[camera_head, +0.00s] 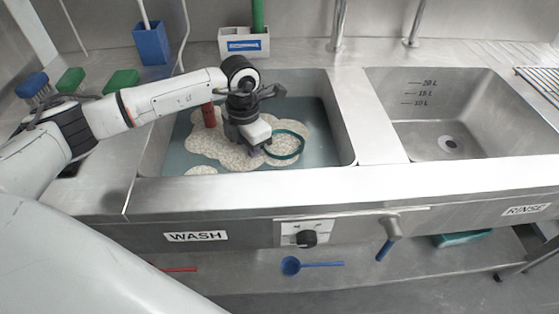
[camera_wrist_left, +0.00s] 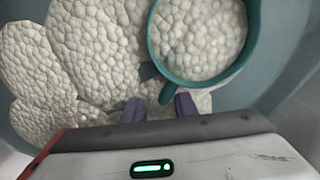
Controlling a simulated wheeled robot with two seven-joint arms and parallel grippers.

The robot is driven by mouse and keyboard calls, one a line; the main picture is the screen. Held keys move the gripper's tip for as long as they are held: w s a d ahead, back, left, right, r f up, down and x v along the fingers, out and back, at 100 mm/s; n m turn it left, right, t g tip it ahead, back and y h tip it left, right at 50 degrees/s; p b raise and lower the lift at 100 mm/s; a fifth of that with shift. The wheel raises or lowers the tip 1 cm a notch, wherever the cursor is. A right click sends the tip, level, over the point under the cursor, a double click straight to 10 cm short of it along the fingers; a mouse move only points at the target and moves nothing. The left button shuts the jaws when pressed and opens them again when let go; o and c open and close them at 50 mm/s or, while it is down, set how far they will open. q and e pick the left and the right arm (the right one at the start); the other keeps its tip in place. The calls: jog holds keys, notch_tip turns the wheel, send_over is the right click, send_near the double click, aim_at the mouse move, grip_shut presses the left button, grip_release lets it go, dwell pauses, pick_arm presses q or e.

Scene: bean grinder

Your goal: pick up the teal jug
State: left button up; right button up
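The teal jug (camera_head: 285,145) stands among foam in the water of the WASH sink. Its round teal rim (camera_wrist_left: 248,50) fills the upper right of the left wrist view, with foam showing inside it. A teal handle part (camera_wrist_left: 168,92) sticks out from the rim towards my fingers. My left gripper (camera_head: 262,146) is down in the sink at the jug's left side. In the left wrist view its two fingertips (camera_wrist_left: 160,106) are apart, with the handle's end at the gap between them. I cannot tell whether they touch it. My right gripper is not in view.
The sink wall (camera_head: 345,130) stands right of the jug. A red object (camera_head: 208,115) stands in the foam behind my gripper. The RINSE sink (camera_head: 440,130) is empty. Brushes (camera_head: 32,86), a blue holder (camera_head: 151,45) and a white caddy (camera_head: 244,42) stand around the WASH sink.

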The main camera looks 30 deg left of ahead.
pick_arm(q)
grip_shut()
jog(key=shift+r, duration=0.15)
